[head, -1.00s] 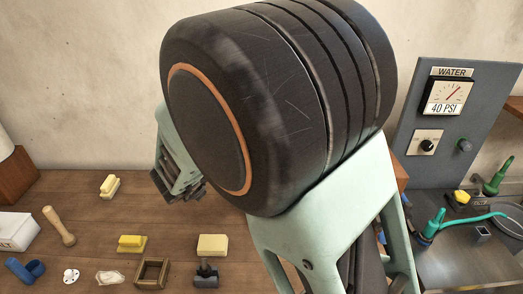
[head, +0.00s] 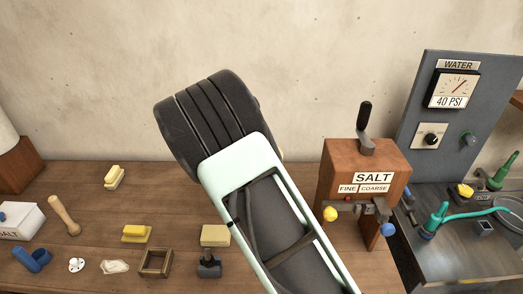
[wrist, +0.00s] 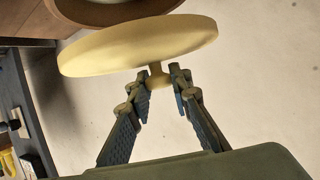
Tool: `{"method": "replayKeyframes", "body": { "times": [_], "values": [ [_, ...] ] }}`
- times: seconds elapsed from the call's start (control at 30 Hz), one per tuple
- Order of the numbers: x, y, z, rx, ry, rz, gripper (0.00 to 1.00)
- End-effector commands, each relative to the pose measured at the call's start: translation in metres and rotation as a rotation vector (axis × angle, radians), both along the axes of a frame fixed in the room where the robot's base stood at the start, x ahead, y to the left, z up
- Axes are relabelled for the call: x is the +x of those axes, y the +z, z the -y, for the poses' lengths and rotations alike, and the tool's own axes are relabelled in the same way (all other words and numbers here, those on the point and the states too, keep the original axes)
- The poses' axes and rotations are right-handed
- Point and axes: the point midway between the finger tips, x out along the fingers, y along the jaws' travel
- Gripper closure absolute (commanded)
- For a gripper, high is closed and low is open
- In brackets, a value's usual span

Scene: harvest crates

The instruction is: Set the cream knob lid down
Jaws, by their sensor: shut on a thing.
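The cream knob lid (wrist: 140,48) is a pale yellow disc with a small knob. In the wrist view it is tilted. My gripper (wrist: 160,82) is shut on the knob, with one finger on each side of it. The disc sits clear of the fingers, beyond their tips. In the head view my arm hides the gripper and nearly all of the lid. Only a thin cream sliver (head: 280,155) shows beside the black joint, perhaps the lid's edge.
A wooden salt mill (head: 367,165) with a crank stands right of my arm. A water panel (head: 440,130) is beyond it. The wooden table (head: 105,210) holds yellow brushes, a pestle (head: 64,215), a salt box (head: 20,222) and a small wooden frame (head: 155,263).

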Motion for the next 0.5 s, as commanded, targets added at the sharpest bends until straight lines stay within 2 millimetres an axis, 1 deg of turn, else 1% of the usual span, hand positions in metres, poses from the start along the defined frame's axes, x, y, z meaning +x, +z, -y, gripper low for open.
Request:
{"method": "replayKeyframes", "body": {
  "times": [0.03, 0.1, 0.2, 0.5],
  "values": [
    [-0.001, -0.010, -0.001, -0.005, 0.003, -0.004, 1.00],
    [-0.001, -0.018, -0.001, -0.005, 0.001, -0.004, 1.00],
    [-0.001, -0.024, -0.001, -0.002, 0.002, -0.001, 1.00],
    [-0.001, -0.026, -0.001, -0.001, 0.002, -0.001, 1.00]
  ]
}}
